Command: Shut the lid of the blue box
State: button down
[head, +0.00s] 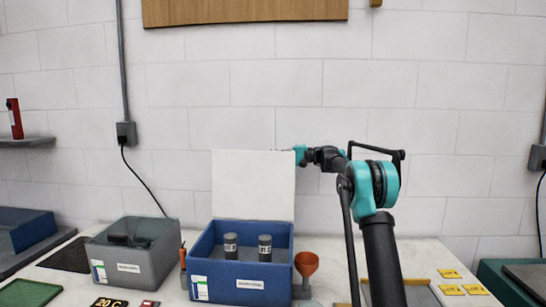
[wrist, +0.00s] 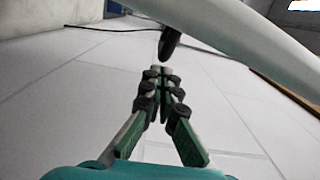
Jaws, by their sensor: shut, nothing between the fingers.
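The blue box (head: 240,274) stands on the table in the head view with its top open. Its white lid (head: 253,185) stands upright at the back edge. Two dark cylinders with white labels (head: 265,247) stand inside the box. My arm reaches to the lid's upper right corner, and my gripper is partly hidden behind the lid there. In the wrist view my gripper (wrist: 162,70) is shut and empty, its green and black fingers together. A pale slab, which looks like the lid (wrist: 240,45), crosses the upper right of that view. I cannot tell whether the gripper touches it.
A grey open box (head: 130,262) stands left of the blue box. The tiled wall (head: 420,80) is behind the lid. Yellow labels (head: 462,288) lie on the table at right.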

jog(key=shift+s+r+n, duration=0.3)
jog(key=shift+s, duration=0.45)
jog(key=s+f+n, duration=0.2)
jog(key=s+n, duration=0.8)
jog(key=s, duration=1.3)
jog(key=s+a+f+n+t, duration=0.1)
jog(key=s+f+n, duration=0.9)
jog(key=f, duration=0.7)
jog(key=shift+s+f+n, duration=0.4)
jog(key=shift+s, duration=1)
jog(key=shift+a, duration=0.1)
